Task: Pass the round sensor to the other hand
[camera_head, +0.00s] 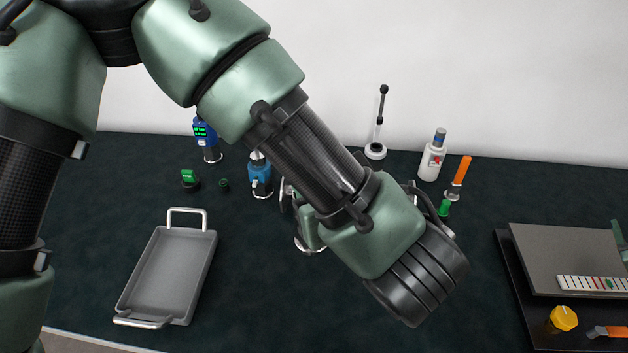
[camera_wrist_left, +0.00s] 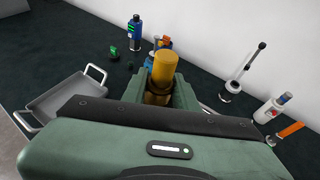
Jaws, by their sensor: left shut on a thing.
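In the left wrist view my left gripper (camera_wrist_left: 161,88) is shut on a yellow-gold cylinder (camera_wrist_left: 163,66), which looks like the round sensor. It stands up between the green jaws, and its lower part is hidden by them. In the head view my left arm reaches across the middle. Its wrist covers the fingers and the held sensor there. My right gripper is not clearly seen in either view.
A grey tray (camera_head: 152,311) with handles lies at left. Behind it are a blue transmitter (camera_head: 205,134), a green block (camera_head: 190,179) and a blue device (camera_head: 260,178). An antenna stand (camera_head: 376,151), white bottle (camera_head: 432,160) and grey panel (camera_head: 560,250) are right.

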